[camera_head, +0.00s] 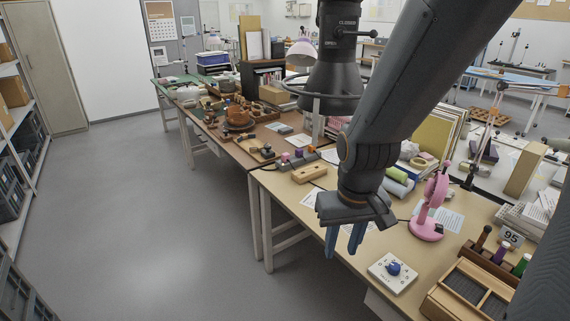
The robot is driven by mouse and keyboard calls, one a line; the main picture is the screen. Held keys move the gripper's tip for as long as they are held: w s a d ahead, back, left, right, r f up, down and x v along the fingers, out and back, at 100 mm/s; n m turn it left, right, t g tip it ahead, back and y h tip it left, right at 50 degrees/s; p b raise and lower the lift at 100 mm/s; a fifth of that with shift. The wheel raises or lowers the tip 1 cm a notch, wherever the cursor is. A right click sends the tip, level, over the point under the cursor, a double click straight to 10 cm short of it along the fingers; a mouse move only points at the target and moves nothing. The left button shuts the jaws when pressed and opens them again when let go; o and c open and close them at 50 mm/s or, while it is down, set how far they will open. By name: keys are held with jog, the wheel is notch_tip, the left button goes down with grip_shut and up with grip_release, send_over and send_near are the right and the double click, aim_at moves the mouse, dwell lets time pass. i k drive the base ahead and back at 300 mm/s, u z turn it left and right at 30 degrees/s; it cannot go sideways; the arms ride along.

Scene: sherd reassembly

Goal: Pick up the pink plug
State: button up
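A small pink plug-like piece (285,157) sits in a dark strip on the near end of the long bench, beside a purple piece (298,153). It is small in view, so its exact shape is hard to tell. My gripper (343,249) hangs fingers down in front of the near table's edge, to the right of and nearer than the pink piece. Its two blue fingers are apart with nothing between them. A larger pink desk device (431,206) on a round base stands to the right of my gripper.
A wooden block (309,172) lies near the strip. A white box with a blue knob (392,272) lies at the table's front. A wooden tray (440,302) and colored handles (501,253) are at right. The floor (160,200) left of the tables is clear.

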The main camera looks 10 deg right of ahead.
aim_at(285, 156)
jog(key=u, duration=0.75)
jog(key=k, duration=1.05)
jog(key=u, duration=0.95)
jog(key=i, duration=1.9)
jog(key=z, duration=0.75)
jog(key=i, duration=1.5)
jog(key=z, duration=1.5)
jog(key=i, duration=0.85)
jog(key=z, duration=1.35)
jog(key=i, duration=0.3)
jog(key=z, duration=0.15)
